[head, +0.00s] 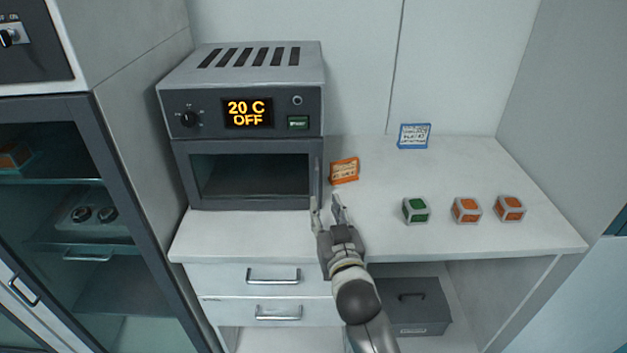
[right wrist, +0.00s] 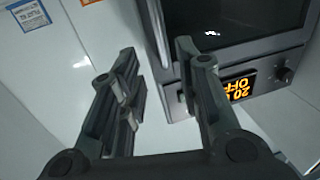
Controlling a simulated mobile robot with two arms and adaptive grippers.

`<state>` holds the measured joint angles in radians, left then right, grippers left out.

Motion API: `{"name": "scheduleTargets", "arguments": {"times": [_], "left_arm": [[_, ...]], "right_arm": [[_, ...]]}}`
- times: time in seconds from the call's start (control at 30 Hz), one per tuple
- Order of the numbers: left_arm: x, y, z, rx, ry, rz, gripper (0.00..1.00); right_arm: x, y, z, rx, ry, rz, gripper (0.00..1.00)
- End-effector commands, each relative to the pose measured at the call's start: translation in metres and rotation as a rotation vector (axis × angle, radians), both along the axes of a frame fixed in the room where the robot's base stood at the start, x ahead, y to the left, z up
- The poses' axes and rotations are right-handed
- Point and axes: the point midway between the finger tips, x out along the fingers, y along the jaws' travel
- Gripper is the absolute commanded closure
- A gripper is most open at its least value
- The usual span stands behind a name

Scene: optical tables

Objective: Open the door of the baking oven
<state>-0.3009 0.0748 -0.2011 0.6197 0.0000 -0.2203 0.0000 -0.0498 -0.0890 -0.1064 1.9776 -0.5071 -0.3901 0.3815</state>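The baking oven (head: 250,105) stands on the table at the left, its display reading 20 C OFF. Its door (head: 250,175) with a dark window looks closed. The door's handle (head: 316,180) is a vertical bar on the right edge. My right gripper (head: 327,200) is just in front of and right of the handle's lower end, with its fingers apart. In the right wrist view the oven (right wrist: 240,50) appears upside down, and the open fingers (right wrist: 155,65) are on either side of the door's edge region; I cannot tell if they touch the handle. My left gripper is not in view.
A green cube (head: 416,210) and two orange cubes (head: 466,210) lie farther right. A tall glass-door cabinet (head: 130,200) is left of the oven.

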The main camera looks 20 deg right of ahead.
Motion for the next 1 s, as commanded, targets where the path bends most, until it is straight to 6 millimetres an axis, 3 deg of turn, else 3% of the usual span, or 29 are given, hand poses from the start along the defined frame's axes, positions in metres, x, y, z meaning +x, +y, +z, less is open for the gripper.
{"name": "scheduleTargets", "arguments": {"times": [0.53,0.73,1.0], "left_arm": [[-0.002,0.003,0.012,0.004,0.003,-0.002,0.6],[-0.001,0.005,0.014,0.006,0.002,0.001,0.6],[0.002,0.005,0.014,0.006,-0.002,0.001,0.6]], "right_arm": [[0.085,-0.007,0.0,-0.002,0.003,0.0,0.68],[0.1,-0.008,-0.001,-0.001,0.003,0.001,0.68],[0.102,-0.008,-0.001,-0.001,0.003,0.001,0.68]]}}
